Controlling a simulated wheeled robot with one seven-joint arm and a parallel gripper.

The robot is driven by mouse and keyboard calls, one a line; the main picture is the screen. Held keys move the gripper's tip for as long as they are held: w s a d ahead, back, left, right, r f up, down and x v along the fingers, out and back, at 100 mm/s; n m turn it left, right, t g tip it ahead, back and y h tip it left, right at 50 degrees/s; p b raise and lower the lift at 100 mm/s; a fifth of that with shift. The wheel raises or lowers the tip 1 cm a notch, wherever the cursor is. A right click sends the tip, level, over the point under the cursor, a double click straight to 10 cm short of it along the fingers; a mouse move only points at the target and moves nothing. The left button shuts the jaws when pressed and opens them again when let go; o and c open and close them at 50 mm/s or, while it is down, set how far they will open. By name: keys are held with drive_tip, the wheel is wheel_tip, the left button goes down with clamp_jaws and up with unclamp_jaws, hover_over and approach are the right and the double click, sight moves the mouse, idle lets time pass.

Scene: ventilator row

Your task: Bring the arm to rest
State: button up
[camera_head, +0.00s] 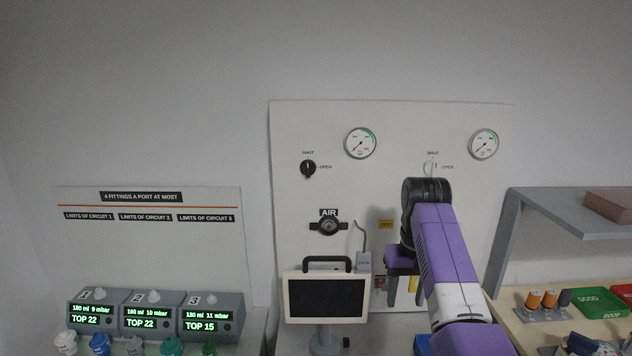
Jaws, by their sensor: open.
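My purple and black arm rises from the lower right in the head view and bends over at a black joint in front of the wall panel (300,230). My gripper (405,294) hangs below that joint with its fingers pointing down, spread apart, and I see nothing between them. It is right of the monitor (327,298) with the black handle. A yellow item shows behind the fingers; I cannot tell how far behind. The arm hides part of the panel's right side.
The panel carries two gauges (361,143), a black knob (308,168) and an AIR outlet (328,227). Several ventilator units (156,316) with lit displays stand at left. At right are a grey shelf (560,205), a green GOOD tray (598,303) and orange-topped cylinders (549,299).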

drive_tip(key=w+d+r+t, duration=0.2)
drive_tip(key=w+t, duration=0.7)
drive_tip(key=w, duration=0.2)
drive_tip(key=s+f+t+b, duration=0.1)
drive_tip(key=s+f+t, duration=0.3)
drive_tip(key=s, duration=0.6)
drive_tip(key=s+f+t+b, duration=0.1)
drive_tip(key=s+f+t, duration=0.2)
drive_tip(key=s+f, duration=0.55)
drive_tip(key=s+a+r+g+b, duration=0.1)
drive_tip(key=s+g, duration=0.1)
drive_tip(key=s, duration=4.4)
drive_tip(key=shift+s+a+b, duration=0.2)
drive_tip(key=shift+a+b, duration=0.1)
drive_tip(key=shift+b, duration=0.1)
drive_tip(key=shift+c, duration=0.5)
